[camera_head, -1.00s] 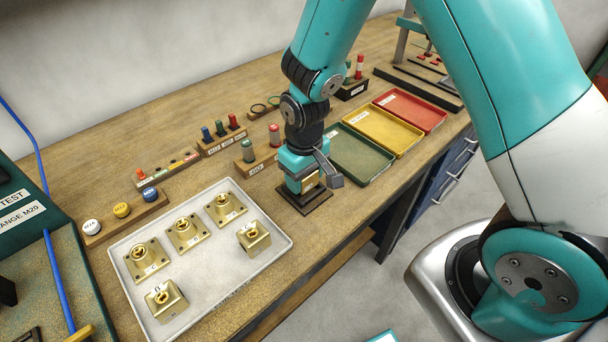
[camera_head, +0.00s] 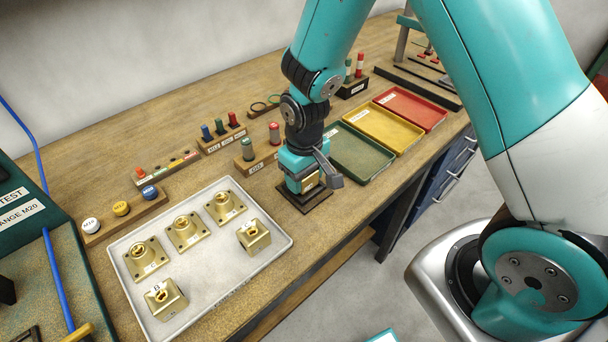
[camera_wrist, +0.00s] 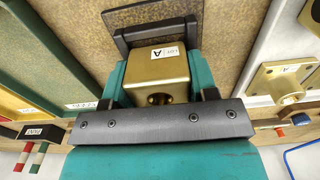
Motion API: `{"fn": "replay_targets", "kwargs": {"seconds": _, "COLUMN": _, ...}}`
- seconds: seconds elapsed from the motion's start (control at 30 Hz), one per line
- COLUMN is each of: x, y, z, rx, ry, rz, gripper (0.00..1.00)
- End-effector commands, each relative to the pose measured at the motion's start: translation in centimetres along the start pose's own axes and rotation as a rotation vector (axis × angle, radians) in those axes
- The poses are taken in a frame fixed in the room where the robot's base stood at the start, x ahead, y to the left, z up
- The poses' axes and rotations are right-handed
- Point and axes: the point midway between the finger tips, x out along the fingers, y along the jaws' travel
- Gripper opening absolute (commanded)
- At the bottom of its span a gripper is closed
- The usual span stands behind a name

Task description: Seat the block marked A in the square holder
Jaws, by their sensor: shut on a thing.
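The brass block marked A (camera_wrist: 157,72) is between the teal fingers of my gripper (camera_head: 304,186), its label A facing up in the wrist view. A small brass patch of it shows between the fingers in the head view (camera_head: 310,181). The square holder (camera_head: 318,203) is a dark plate on the bench directly under my gripper. Its dark raised edge (camera_wrist: 150,36) shows just beyond the block in the wrist view. The fingers are shut on the block at the holder. The block's lower part is hidden, so I cannot tell whether it rests fully in the holder.
A white tray (camera_head: 215,285) to the left holds several brass parts, including a block marked B (camera_head: 166,300). Green (camera_head: 375,168), yellow (camera_head: 397,143) and red (camera_head: 425,118) trays lie to the right. Racks with coloured plugs (camera_head: 222,140) stand behind my gripper.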

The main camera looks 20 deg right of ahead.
Motion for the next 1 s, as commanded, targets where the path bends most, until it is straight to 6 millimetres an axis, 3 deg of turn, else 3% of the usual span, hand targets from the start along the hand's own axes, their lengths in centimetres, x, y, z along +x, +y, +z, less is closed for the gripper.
{"fn": "replay_targets", "kwargs": {"seconds": 0.77, "x": 0.51, "y": 0.0, "z": -0.03, "rx": 0.0, "ry": 0.001, "rz": 0.0, "gripper": 0.08}}
{"fn": "replay_targets", "kwargs": {"seconds": 0.8, "x": 0.51, "y": 0.0, "z": -0.03, "rx": 0.0, "ry": 0.001, "rz": 0.0, "gripper": 0.55}}
{"fn": "replay_targets", "kwargs": {"seconds": 0.9, "x": 0.51, "y": 0.0, "z": -0.02, "rx": 0.0, "ry": 0.001, "rz": 0.0, "gripper": 0.78}}
{"fn": "replay_targets", "kwargs": {"seconds": 1.0, "x": 0.52, "y": 0.0, "z": -0.01, "rx": 0.0, "ry": 0.001, "rz": 0.0, "gripper": 0.83}}
